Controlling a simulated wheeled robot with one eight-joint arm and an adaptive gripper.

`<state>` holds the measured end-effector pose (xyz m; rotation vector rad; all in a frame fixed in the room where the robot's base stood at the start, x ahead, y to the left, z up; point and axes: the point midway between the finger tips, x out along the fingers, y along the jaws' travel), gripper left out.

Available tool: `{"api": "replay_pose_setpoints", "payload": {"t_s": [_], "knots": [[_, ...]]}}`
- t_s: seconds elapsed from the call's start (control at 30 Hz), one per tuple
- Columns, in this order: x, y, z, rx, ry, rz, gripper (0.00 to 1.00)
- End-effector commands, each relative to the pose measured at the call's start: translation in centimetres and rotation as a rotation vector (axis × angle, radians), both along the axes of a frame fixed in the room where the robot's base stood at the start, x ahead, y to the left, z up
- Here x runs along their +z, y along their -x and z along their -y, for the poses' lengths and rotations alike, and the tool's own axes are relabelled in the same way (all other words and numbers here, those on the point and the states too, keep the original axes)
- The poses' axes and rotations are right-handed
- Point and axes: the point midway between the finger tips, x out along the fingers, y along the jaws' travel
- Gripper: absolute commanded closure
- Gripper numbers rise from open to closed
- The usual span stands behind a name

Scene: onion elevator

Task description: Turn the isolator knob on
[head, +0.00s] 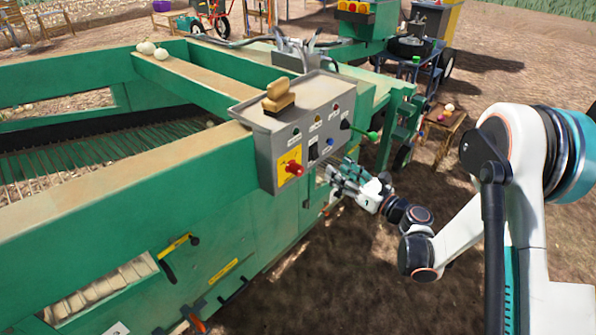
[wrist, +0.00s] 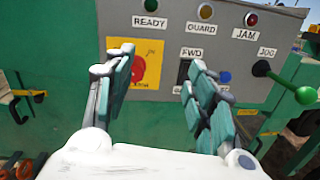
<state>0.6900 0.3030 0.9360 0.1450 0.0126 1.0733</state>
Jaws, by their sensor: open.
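The isolator knob (head: 294,168) is red and sits on a yellow plate at the lower left of the grey control box (head: 268,140). In the wrist view the red knob (wrist: 139,66) is partly covered by my left finger, so how it is turned cannot be told there. My gripper (head: 340,176) is open and empty, to the right of the box's front face in the head view. In the wrist view my gripper (wrist: 160,62) points at the box, its fingers spread, with the knob between them but close to the left finger. I see no clear contact.
A green-balled jog lever (wrist: 305,95) sticks out right of the knob; it also shows in the head view (head: 373,135). A wooden brush (head: 278,100) lies on top of the box. The green machine frame (head: 110,215) runs left. Bare ground lies below my arm.

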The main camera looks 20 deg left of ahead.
Motion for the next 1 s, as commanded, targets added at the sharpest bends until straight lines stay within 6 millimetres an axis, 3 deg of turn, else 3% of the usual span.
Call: {"api": "replay_pose_setpoints", "payload": {"t_s": [0.03,0.1,0.23,0.47,0.8,1.0], "knots": [[-1.8,0.7,-0.6,0.031,0.034,0.026,0.49],[-3.4,1.5,-1.1,0.066,0.070,0.055,0.49],[-5.0,2.3,-1.7,0.100,0.106,0.083,0.49],[-5.2,1.6,-4.1,0.109,0.111,0.089,0.49],[-5.5,-1.0,-10.2,0.107,0.109,0.087,0.49],[-5.4,-2.2,-12.9,0.105,0.109,0.086,0.49]]}}
